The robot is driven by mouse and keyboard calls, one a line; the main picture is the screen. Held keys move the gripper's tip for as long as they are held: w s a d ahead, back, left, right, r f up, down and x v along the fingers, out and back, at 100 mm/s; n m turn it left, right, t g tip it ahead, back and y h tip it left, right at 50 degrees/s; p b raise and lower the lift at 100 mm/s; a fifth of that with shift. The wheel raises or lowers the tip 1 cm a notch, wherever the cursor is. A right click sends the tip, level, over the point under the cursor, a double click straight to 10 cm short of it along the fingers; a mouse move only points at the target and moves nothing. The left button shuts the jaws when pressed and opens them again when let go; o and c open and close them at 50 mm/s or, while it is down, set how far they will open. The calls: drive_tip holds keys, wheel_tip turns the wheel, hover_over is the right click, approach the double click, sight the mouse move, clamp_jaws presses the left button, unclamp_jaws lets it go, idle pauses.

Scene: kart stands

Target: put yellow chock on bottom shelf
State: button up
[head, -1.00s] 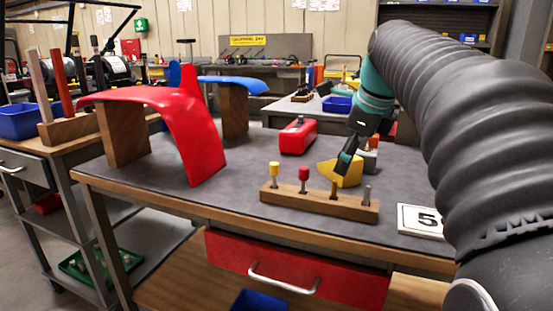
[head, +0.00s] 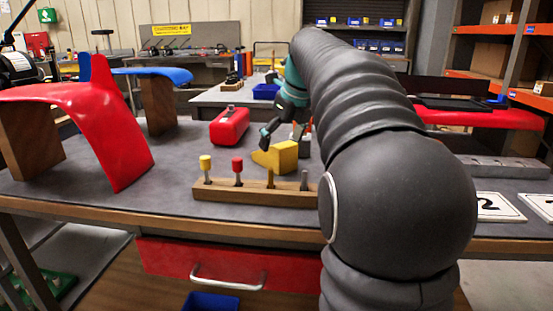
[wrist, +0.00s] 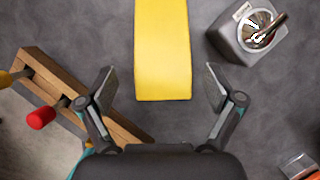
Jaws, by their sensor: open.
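The yellow chock (head: 283,156) is a wedge lying on the grey tabletop, behind the wooden peg block. In the wrist view, the chock (wrist: 162,50) is a yellow strip running from the top edge down towards the space between the fingers. My gripper (wrist: 162,95) is open, one finger on each side of the chock's near end, with gaps on both sides. In the head view, my gripper (head: 283,136) is at the chock, one finger to its left; part of it is hidden behind the chock. No bottom shelf can be clearly identified.
The wooden peg block (head: 265,195) with yellow and red caps stands in front of the chock. A red box (head: 229,127) is behind left. A grey block with a round top (wrist: 245,35) stands close right in the wrist view. A red fender (head: 115,130) is left.

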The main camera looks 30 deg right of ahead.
drive_tip(key=shift+b+x, duration=0.4)
drive_tip(key=shift+x, duration=2.45)
drive_tip(key=shift+w+d+r, duration=0.1)
drive_tip(key=shift+w+r, duration=0.05)
drive_tip(key=shift+r, duration=0.05)
drive_tip(key=c, duration=1.5)
